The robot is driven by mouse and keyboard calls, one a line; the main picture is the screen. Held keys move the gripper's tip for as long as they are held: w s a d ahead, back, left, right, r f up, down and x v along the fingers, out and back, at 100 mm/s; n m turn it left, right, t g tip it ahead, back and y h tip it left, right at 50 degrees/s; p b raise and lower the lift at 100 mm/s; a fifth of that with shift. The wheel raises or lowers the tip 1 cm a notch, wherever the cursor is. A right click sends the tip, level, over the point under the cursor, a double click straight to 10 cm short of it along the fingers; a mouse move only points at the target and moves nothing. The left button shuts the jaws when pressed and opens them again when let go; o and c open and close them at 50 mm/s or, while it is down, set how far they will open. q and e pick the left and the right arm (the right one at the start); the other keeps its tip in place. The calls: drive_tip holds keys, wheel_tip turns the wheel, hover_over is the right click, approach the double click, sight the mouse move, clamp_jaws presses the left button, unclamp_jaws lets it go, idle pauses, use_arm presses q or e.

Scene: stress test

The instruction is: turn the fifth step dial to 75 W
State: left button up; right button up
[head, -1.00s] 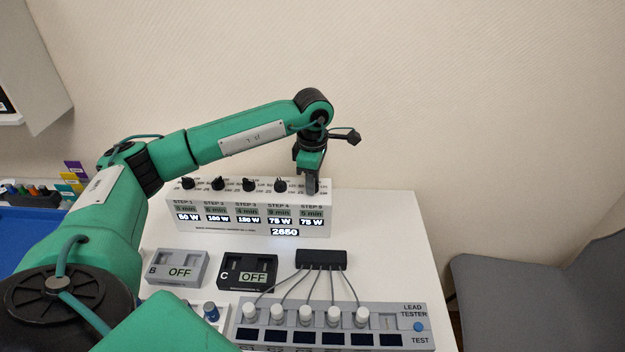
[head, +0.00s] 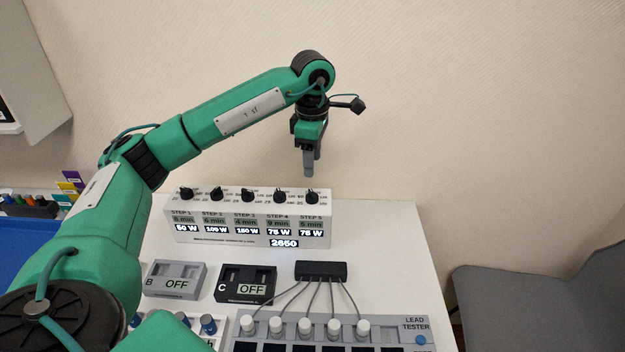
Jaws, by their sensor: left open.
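The white step box (head: 250,238) stands at the back of the white table, with several black dials along its top. The fifth step dial (head: 312,197) is at the right end, and the display (head: 311,233) under STEP 5 reads 75 W. The other displays read 50 W, what looks like 100 W, what looks like 150 W, and 75 W; the lower one reads 2650. My left gripper (head: 309,170) points down above the fifth dial, apart from it, open and empty. My right gripper is out of view.
Two modules marked B (head: 160,283) and C (head: 230,290) show OFF in front of the step box. A black lead block (head: 321,270) is wired to the lead tester (head: 390,341). A grey chair (head: 540,290) is at the right; the table's right side is clear.

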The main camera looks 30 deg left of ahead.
use_arm(q)
wheel_tip(320, 180, up, 4)
drive_tip(key=shift+r, duration=0.15)
idle(0.4)
